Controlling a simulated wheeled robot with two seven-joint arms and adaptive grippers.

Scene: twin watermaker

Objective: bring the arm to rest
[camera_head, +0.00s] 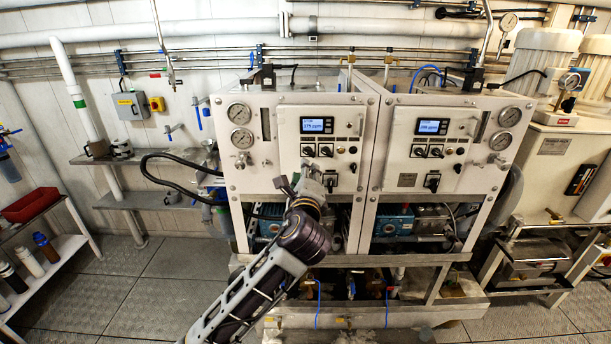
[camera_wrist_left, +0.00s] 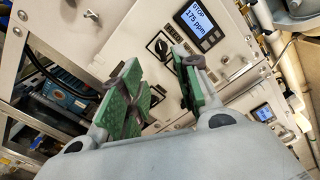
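My left arm (camera_head: 280,265) reaches up from the bottom of the head view to the left white control panel (camera_head: 290,120). My left gripper (camera_head: 312,178) is in front of the lower part of this panel, near its switches. In the left wrist view the two green finger pads (camera_wrist_left: 160,90) stand apart with nothing held between them. A black rotary knob (camera_wrist_left: 160,45) on the panel shows beyond the gap. The lit display (camera_wrist_left: 195,22) above it reads STOP and 175 ppm. I cannot tell whether a fingertip touches the panel. My right gripper is not in view.
A matching right panel (camera_head: 425,140) stands beside the left one. Pumps and pipes sit below both. A shelf with a red bin (camera_head: 30,204) is at the far left, and a white machine (camera_head: 555,150) at the right. The floor at left (camera_head: 150,290) is clear.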

